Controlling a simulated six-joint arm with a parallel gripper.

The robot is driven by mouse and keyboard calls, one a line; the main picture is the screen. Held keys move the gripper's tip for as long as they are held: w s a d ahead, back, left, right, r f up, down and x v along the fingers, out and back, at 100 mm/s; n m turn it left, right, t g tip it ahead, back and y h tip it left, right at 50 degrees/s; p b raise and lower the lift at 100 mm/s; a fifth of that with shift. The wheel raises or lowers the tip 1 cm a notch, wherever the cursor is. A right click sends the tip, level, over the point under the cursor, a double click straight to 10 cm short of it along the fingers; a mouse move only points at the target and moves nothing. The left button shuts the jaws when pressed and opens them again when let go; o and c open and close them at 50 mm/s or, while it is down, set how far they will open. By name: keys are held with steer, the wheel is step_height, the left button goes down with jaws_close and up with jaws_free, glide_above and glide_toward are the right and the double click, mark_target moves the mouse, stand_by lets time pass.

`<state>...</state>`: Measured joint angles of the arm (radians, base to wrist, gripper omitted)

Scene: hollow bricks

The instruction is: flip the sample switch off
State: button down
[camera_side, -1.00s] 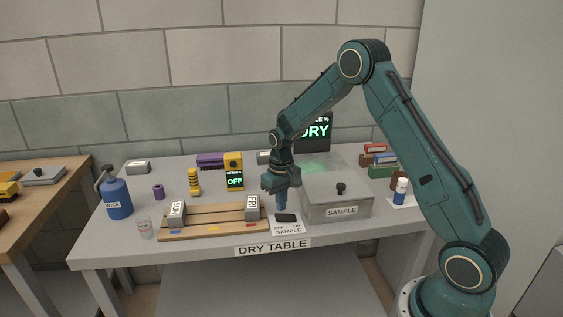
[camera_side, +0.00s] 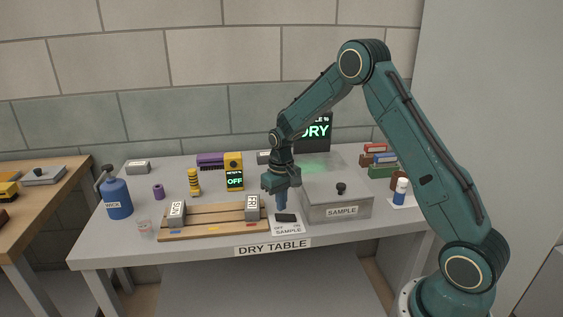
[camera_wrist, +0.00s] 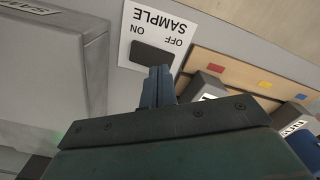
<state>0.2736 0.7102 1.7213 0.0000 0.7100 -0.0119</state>
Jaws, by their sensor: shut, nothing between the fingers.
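The sample switch is a black rocker (camera_side: 285,218) on a white plate (camera_side: 289,231) marked OFF, ON and SAMPLE, near the table's front edge. In the wrist view the rocker (camera_wrist: 152,56) lies just beyond my fingertips, and its plate (camera_wrist: 163,14) appears upside down. My gripper (camera_side: 282,207) points down just above and behind the rocker, shut and empty. Its closed fingers (camera_wrist: 157,73) overlap the rocker's near edge in the wrist view. I cannot tell whether they touch it, or which side of the rocker is pressed.
A grey lidded box (camera_side: 322,212) labelled SAMPLE stands close on the right. A wooden rack (camera_side: 205,231) with two grey bricks is close on the left. A yellow meter (camera_side: 233,160) behind reads OFF. A dark display (camera_side: 325,118) stands at the back.

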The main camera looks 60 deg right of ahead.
mark_target(281, 216)
steer(key=shift+f, duration=1.45)
stand_by(1.8)
steer(key=shift+r, duration=3.55)
